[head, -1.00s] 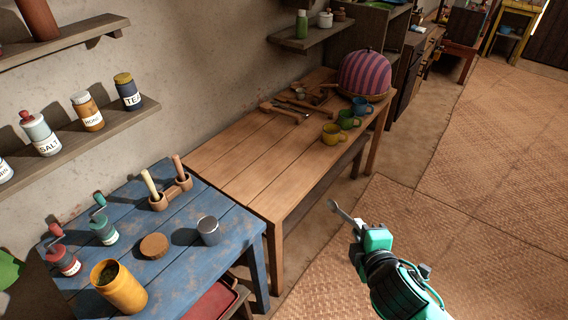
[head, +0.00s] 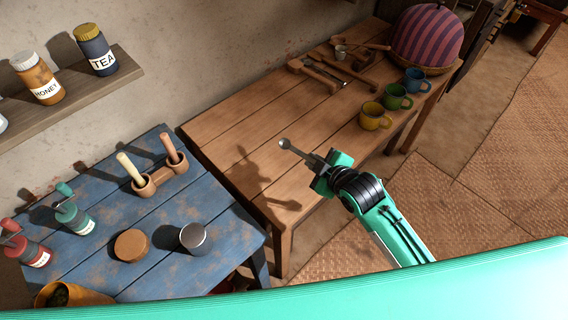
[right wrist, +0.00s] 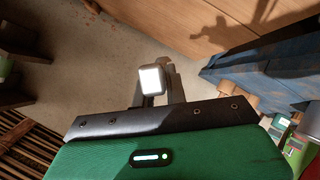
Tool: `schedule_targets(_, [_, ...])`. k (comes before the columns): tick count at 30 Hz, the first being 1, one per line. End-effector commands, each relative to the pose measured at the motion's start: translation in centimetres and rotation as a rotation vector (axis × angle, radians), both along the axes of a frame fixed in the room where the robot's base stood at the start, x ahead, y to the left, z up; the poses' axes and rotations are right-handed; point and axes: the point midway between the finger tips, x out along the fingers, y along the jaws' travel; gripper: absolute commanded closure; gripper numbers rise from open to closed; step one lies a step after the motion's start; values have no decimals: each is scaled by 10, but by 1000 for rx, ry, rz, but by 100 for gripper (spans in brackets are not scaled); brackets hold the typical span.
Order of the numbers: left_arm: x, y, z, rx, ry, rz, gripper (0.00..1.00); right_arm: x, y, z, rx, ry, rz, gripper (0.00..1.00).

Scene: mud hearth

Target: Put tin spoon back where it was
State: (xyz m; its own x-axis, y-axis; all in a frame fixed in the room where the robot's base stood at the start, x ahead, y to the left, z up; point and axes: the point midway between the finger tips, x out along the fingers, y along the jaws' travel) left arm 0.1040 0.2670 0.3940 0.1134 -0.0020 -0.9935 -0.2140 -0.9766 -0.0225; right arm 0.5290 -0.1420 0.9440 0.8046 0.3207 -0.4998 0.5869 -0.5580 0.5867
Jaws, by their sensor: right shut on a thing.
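My right gripper (head: 321,164) is shut on the tin spoon (head: 297,150). The spoon is small and grey, with its round end pointing up and left, away from the jaws. It is held in the air in front of the wooden table (head: 225,130), and a shadow of the arm falls on the boards. In the right wrist view the jaws (right wrist: 160,90) show with a bright pale block between them; I cannot tell which part of the spoon that is. My left gripper is not in view.
A wooden rack with utensils (head: 318,74) lies at the table's back. Yellow (head: 375,117), green (head: 397,97) and blue (head: 416,80) cups stand along its right edge, near a striped dome (head: 428,36). A blue table (head: 95,250) holds jars and a tin cup (head: 193,238). The table's near-left boards are clear.

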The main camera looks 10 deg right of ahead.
Motion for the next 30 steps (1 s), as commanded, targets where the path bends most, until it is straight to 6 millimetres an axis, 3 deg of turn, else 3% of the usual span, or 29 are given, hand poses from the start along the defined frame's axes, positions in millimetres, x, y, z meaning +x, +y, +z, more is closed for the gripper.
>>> schedule_targets(1, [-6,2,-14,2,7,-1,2,10,9,-21,96,36,-9,100])
schedule_targets(4, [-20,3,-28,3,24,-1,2,26,28,-45,287,105,-25,100])
schedule_targets(11, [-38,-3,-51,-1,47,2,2,59,64,-78,597,200,-76,100])
schedule_targets(17, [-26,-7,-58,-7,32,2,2,65,70,-87,652,212,-91,100])
schedule_targets(24, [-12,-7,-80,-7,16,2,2,65,69,-111,650,212,-91,100])
schedule_targets(30, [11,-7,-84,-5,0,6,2,64,69,-129,648,211,-90,100])
